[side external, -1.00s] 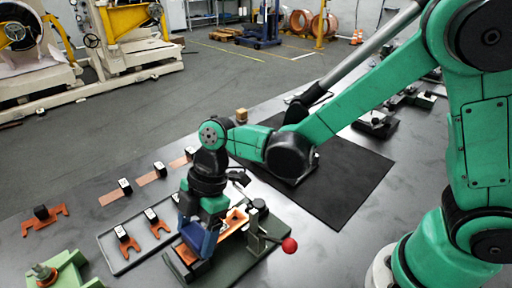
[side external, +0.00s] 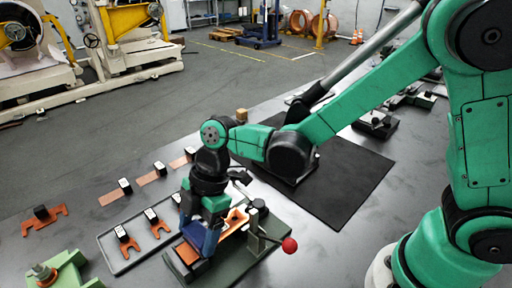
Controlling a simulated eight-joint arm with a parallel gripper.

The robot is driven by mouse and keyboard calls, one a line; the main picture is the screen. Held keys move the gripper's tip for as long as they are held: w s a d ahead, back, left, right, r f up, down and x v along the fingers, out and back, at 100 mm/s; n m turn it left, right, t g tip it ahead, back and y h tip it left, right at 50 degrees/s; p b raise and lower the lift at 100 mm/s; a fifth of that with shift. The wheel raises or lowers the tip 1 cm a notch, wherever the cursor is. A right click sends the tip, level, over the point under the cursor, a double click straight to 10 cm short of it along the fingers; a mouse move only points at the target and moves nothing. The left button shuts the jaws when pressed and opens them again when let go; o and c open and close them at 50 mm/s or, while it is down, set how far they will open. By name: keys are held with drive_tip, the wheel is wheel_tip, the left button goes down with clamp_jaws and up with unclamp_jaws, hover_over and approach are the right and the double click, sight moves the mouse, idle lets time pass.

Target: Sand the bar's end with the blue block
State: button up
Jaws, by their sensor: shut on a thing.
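My gripper (side external: 205,222) points down over the fixture and is shut on the blue block (side external: 196,238). The block sits low at the bar's near left part, and I cannot tell whether it touches the metal. Part of the bar is hidden behind the gripper and block. An orange-brown surface (side external: 187,253) shows just left of the block. A clamp with a red knob (side external: 289,245) stands at the fixture's right.
A grey tray (side external: 117,262) with forked copper pieces lies left of the fixture. Copper strips (side external: 148,179) with black blocks lie behind it. A green device (side external: 62,272) stands at the front left. A black mat (side external: 340,185) lies to the right, mostly bare.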

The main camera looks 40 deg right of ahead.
drive_tip(key=shift+d+r, duration=0.15)
drive_tip(key=shift+d, duration=0.55)
drive_tip(key=shift+r, duration=3.95)
